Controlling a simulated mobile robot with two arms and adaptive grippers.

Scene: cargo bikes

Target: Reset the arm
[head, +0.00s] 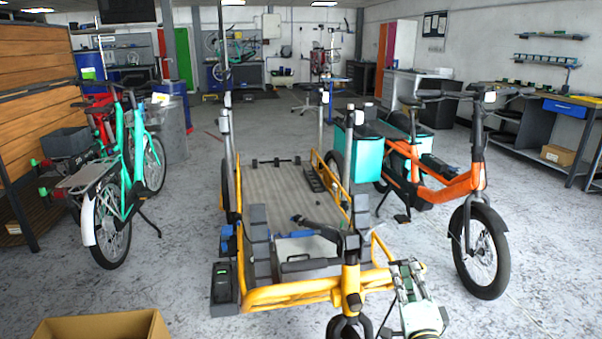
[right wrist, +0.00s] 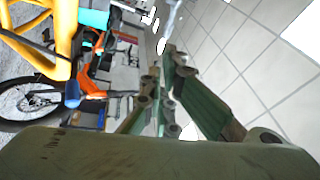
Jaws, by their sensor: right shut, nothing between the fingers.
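My right gripper (head: 407,268) shows at the bottom of the head view, right of the yellow front frame of a cargo bike (head: 290,293). It is shut and empty, with its fingers upward in the picture. In the right wrist view its greenish fingers (right wrist: 168,75) come together near the middle, with the ceiling tiles behind them. Parts of the yellow frame (right wrist: 62,45) show at the left of that view. It looks close to the frame in the head view; I cannot tell whether they touch. My left gripper is out of view.
An orange bike (head: 440,178) with teal boxes stands at the right, and a teal bike (head: 118,190) at the left. An open cardboard box (head: 100,325) is at the bottom left. Workbenches line the right wall. Bare floor lies between the bikes.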

